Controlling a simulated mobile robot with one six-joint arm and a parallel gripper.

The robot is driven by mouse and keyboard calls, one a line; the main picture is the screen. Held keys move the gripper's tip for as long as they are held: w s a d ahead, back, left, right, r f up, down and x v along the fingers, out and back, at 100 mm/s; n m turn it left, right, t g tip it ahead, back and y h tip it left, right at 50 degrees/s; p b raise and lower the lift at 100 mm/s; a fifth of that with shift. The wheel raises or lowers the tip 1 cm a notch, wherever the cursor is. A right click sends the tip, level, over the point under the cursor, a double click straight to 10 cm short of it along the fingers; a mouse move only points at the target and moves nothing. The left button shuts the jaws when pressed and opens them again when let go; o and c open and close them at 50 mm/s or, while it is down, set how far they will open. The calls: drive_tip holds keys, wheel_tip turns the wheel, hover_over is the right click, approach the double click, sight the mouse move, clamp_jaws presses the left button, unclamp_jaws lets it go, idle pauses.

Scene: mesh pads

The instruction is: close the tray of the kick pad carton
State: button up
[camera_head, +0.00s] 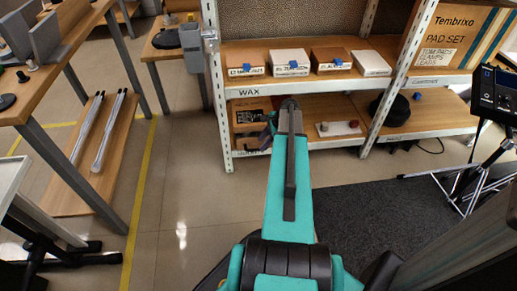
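A brown carton (246,117) with a dark label stands on the lower shelf, left, under the WAX sign. Its print is too small to read, so I cannot tell if it is the kick pad carton. My teal arm reaches forward from the bottom of the view and covers the carton's right side. My gripper (268,133) seems to be the small dark and teal part at the arm's far end, in front of the carton. Its fingers are not clear, and I cannot tell whether it touches the carton. No tray can be made out.
Several small boxes (291,66) stand on the upper shelf (262,86). A large PAD SET carton (455,35) is at the right. White posts (216,100) flank the shelves.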

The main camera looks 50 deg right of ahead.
drive_tip(key=shift+b+x, duration=0.5)
drive_tip(key=shift+x, duration=1.55)
drive_tip(key=shift+c, duration=0.4)
clamp_jaws()
